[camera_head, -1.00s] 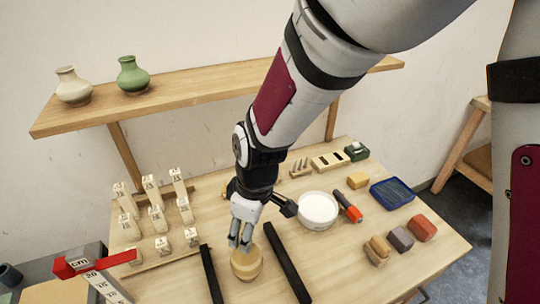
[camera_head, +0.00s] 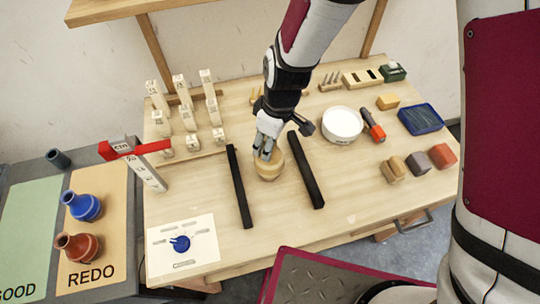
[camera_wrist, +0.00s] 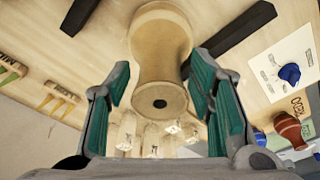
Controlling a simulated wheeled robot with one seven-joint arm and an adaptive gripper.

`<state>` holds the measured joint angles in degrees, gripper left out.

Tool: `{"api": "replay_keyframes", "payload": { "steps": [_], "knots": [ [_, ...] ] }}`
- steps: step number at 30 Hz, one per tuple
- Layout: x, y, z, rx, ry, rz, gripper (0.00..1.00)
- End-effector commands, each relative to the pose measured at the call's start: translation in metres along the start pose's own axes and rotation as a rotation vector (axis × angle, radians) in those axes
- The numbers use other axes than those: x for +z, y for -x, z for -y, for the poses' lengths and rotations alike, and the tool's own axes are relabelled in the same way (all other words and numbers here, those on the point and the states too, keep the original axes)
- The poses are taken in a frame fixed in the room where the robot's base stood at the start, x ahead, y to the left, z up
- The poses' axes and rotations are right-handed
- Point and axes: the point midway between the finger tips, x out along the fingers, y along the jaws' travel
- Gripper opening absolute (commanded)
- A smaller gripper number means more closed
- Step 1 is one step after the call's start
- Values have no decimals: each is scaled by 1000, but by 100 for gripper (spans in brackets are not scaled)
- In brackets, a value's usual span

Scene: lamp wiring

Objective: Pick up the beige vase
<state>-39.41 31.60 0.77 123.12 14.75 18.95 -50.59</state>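A tan, vase-shaped piece (camera_head: 269,167) stands on the table between two black bars. In the wrist view, this tan piece (camera_wrist: 160,45) has a rounded body and a narrower neck with a dark hole in its end. My gripper (camera_head: 264,150) is above it, pointing down. In the wrist view, my gripper (camera_wrist: 160,95) is open, with one green-padded finger on each side of the neck and small gaps showing. The pale beige vase seen earlier on the shelf is outside both current views.
Black bars flank the piece on the left (camera_head: 239,187) and right (camera_head: 306,170). A white bowl (camera_head: 342,125) and a red-tipped tool (camera_head: 373,126) lie to the right. Blue (camera_head: 84,206) and red-brown (camera_head: 78,246) vases are on the REDO area (camera_head: 98,270).

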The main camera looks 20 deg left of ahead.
Motion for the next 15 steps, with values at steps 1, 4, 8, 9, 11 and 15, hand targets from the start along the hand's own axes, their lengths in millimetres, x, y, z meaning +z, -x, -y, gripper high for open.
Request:
{"api": "replay_keyframes", "payload": {
  "steps": [1, 4, 8, 9, 11, 15],
  "knots": [
    [0, 0, 0, 0, 0, 0, 31],
    [0, 0, 0, 0, 0, 0, 8],
    [0, 0, 0, 0, 0, 0, 0],
    [0, 0, 0, 0, 0, 0, 0],
    [0, 0, 0, 1, 0, -1, 0],
    [0, 1, 0, 1, 0, -1, 0]
  ]
}}
